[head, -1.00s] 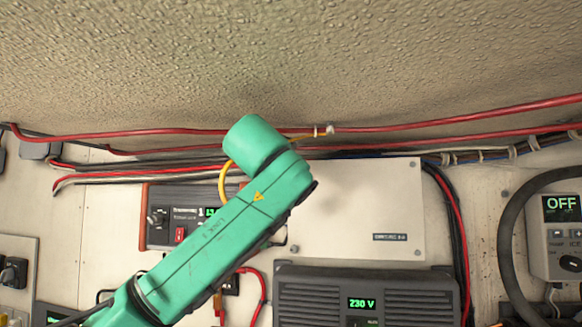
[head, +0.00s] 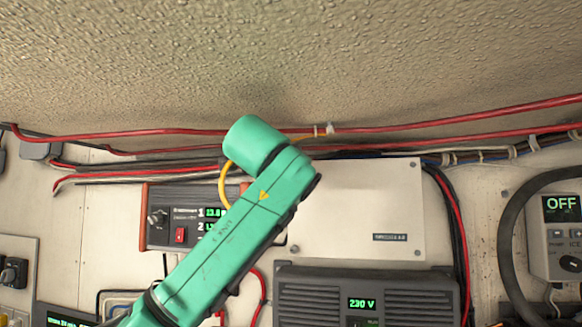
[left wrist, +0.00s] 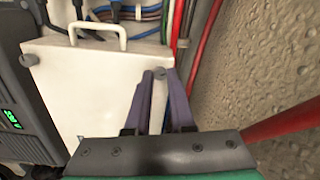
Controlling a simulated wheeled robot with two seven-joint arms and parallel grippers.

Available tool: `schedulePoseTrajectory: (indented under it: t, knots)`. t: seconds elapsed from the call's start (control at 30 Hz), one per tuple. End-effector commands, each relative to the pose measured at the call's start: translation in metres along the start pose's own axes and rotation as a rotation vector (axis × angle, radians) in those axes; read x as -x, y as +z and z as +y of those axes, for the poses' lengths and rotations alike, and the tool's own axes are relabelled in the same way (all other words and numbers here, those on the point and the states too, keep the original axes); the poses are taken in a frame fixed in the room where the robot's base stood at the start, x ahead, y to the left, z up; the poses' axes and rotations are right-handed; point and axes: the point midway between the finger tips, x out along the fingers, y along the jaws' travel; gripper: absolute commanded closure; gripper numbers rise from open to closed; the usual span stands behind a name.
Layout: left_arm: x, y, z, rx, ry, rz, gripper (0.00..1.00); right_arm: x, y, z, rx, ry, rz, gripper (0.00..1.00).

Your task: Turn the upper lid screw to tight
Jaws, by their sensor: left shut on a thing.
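The white box lid (head: 355,205) is on the wall behind my green left arm. Screws show at its lower left (head: 294,248), upper right (head: 410,165) and lower right (head: 418,252). My arm covers its upper left corner and my left gripper in the head view. In the left wrist view, the purple fingers of my left gripper (left wrist: 159,80) are shut on the upper lid screw (left wrist: 160,72), close to the lid's edge. The lower screw (left wrist: 28,60) stands free there. How tight the upper screw is I cannot tell. My right gripper is not in view.
Red cables (head: 450,122) run under the textured ceiling (head: 290,60), close beside the gripper. A metal handle (left wrist: 98,32) juts out near the lid. A dark 230 V unit (head: 365,295) is below the lid, and a power supply (head: 175,215) is to its left.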

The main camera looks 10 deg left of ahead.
Motion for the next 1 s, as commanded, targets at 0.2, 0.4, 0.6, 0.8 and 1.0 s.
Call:
schedulePoseTrajectory:
  t: [0.2,0.4,0.6,0.8,1.0]
  knots:
    - [0.0004,0.0008,-0.0022,-0.193,-0.004,-0.002,1.0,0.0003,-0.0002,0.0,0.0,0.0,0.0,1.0]
    - [0.0007,0.0007,-0.003,-0.34,-0.006,-0.002,1.0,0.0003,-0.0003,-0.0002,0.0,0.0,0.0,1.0]
    - [0.001,0.0005,-0.0037,-0.436,-0.007,-0.002,1.0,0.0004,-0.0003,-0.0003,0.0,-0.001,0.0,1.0]
    - [0.0013,0.0003,-0.0044,-0.483,-0.009,-0.002,1.0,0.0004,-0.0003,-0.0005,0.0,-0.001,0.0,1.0]
    - [0.0015,0.0,-0.0049,-0.493,-0.01,-0.002,1.0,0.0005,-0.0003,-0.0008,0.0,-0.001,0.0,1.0]
